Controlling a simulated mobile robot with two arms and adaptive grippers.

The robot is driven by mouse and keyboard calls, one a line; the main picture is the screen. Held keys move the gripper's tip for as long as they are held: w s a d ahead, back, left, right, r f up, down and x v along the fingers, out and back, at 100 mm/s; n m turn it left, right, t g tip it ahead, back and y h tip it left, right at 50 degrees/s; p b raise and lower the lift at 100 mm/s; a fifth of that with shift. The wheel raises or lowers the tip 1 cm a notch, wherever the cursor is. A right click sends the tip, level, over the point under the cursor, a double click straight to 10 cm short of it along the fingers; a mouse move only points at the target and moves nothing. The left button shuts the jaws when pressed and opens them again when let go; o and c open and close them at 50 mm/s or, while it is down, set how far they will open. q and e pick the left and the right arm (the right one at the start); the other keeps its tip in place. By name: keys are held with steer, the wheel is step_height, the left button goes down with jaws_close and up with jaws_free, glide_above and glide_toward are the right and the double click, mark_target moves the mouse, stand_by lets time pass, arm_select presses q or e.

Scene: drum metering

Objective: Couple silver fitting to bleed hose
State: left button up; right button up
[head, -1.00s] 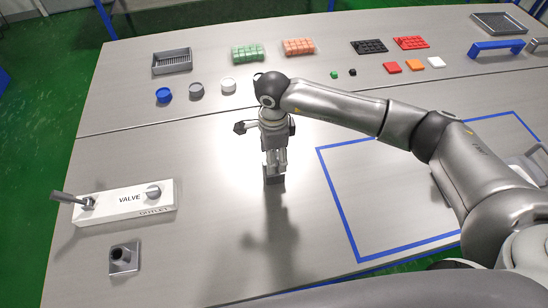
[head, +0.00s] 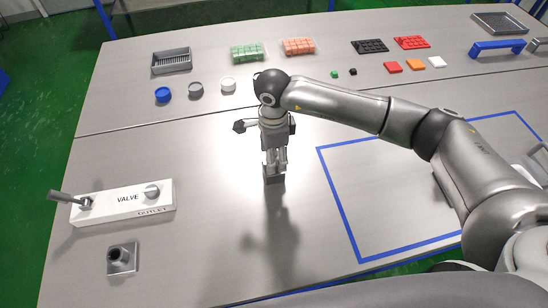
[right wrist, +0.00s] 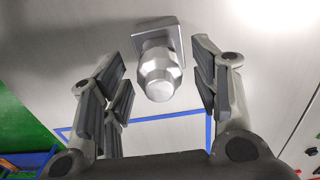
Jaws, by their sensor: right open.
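The silver fitting (right wrist: 159,76), a short rounded metal piece, sits on a square grey base (right wrist: 157,33) in the right wrist view. In the head view the base (head: 273,176) shows below my right gripper's fingers, and the fitting is mostly hidden. My right gripper (head: 274,160) points down with its fingers on either side of the fitting. In the right wrist view the gripper (right wrist: 160,90) is open, with gaps on both sides of the fitting. I cannot make out a bleed hose. My left gripper is not in view.
A white valve box (head: 124,203) with a lever and OUTLET marking stands at left. A grey square mount (head: 122,258) with a dark round top stands before it. Caps, trays and coloured blocks line the back. Blue tape (head: 343,215) outlines an area at right.

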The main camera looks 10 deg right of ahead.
jaws_close()
stand_by(0.4)
steer(key=shift+r, duration=0.1)
steer(key=shift+r+p, duration=1.15)
steer(key=shift+r, duration=1.8)
steer(key=shift+r+p, duration=0.65)
steer(key=shift+r, duration=1.35)
steer(key=shift+d, duration=0.1)
